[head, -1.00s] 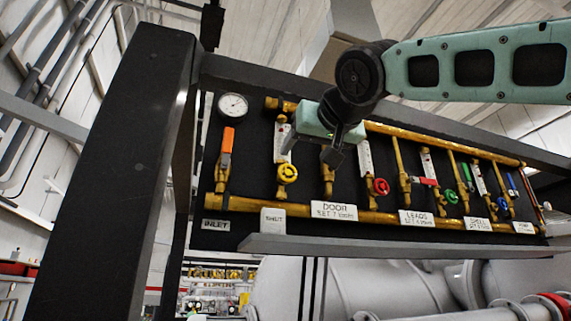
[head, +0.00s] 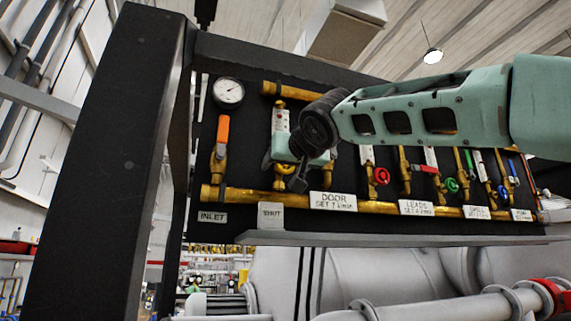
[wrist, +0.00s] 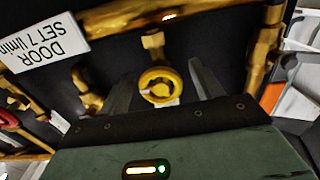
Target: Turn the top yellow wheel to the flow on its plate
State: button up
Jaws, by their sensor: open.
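The yellow wheel (wrist: 160,86) shows in the wrist view, on a brass valve between my two fingers. My gripper (wrist: 160,70) is open, with a finger on each side of the wheel and gaps between. I cannot tell whether the fingertips reach the wheel's depth. In the head view my gripper (head: 282,177) is in front of the yellow wheel's column and hides the wheel. The plate (head: 333,202) reads DOOR, SET 7 l/min; it appears upside down in the wrist view (wrist: 45,48). A flow tube (head: 281,118) stands above the gripper; its reading is too small to tell.
A red wheel (head: 381,176) and a green wheel (head: 450,185) sit to the right on the same panel. An orange lever (head: 222,130) and a gauge (head: 229,93) are at left. A grey ledge (head: 380,239) runs below, and a dark post (head: 105,160) stands left.

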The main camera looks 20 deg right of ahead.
jog(key=c, duration=1)
jog(key=shift+f+m+b, duration=0.15)
jog(key=shift+m+b, duration=0.15)
jog(key=shift+b, duration=0.35)
jog(key=shift+m+b, duration=0.9)
jog(key=shift+b, duration=0.3)
jog(key=shift+m+b, duration=1.25)
jog(key=shift+m, duration=0.65)
jog(key=shift+r, duration=0.2)
jog(key=o, duration=1)
jog(key=shift+s, duration=0.1)
